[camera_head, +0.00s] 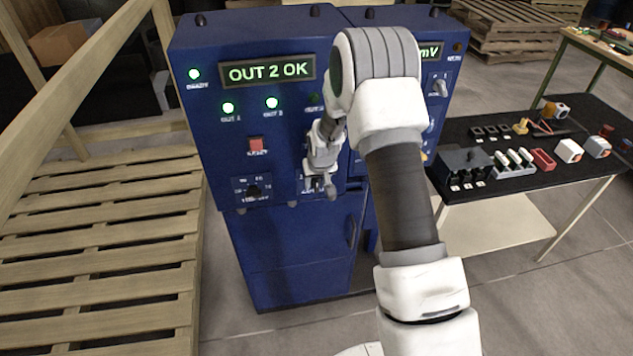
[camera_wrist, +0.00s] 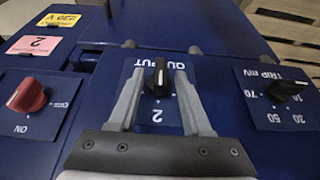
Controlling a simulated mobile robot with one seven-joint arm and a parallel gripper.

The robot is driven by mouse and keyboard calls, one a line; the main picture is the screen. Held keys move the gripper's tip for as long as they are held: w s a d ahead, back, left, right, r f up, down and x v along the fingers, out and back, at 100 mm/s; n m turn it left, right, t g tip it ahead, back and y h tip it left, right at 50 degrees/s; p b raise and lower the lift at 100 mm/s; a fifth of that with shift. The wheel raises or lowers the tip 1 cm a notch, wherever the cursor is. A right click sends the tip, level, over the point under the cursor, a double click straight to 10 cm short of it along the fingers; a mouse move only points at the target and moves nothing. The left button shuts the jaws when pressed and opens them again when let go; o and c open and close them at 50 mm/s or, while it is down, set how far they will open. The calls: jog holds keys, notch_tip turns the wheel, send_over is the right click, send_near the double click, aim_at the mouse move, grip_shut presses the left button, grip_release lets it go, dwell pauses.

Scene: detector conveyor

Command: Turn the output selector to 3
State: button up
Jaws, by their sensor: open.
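The output selector (camera_wrist: 157,84) is a black knob with a pale mark, on a panel plate lettered OUTPUT, which appears upside down in the wrist view. A 2 shows on the plate below the knob; other position numbers are hidden by my fingers. My gripper (camera_wrist: 158,75) is open, with one finger on each side of the knob; I cannot tell if they touch it. In the head view my gripper (camera_head: 318,188) is at the lower front of the blue cabinet (camera_head: 290,250) and mostly hides the selector. The display (camera_head: 267,70) reads OUT 2 OK.
A red knob (camera_wrist: 27,97) marked ON and the black TRIP mV knob (camera_wrist: 287,90) flank the selector. A red button (camera_head: 256,145) and lit green lamps (camera_head: 272,102) are above. A black-topped bench (camera_head: 520,190) with parts stands right; wooden pallets (camera_head: 100,250) lie left.

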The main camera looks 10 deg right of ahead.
jog(key=shift+w+f, duration=0.2)
jog(key=shift+f, duration=0.15)
grip_shut()
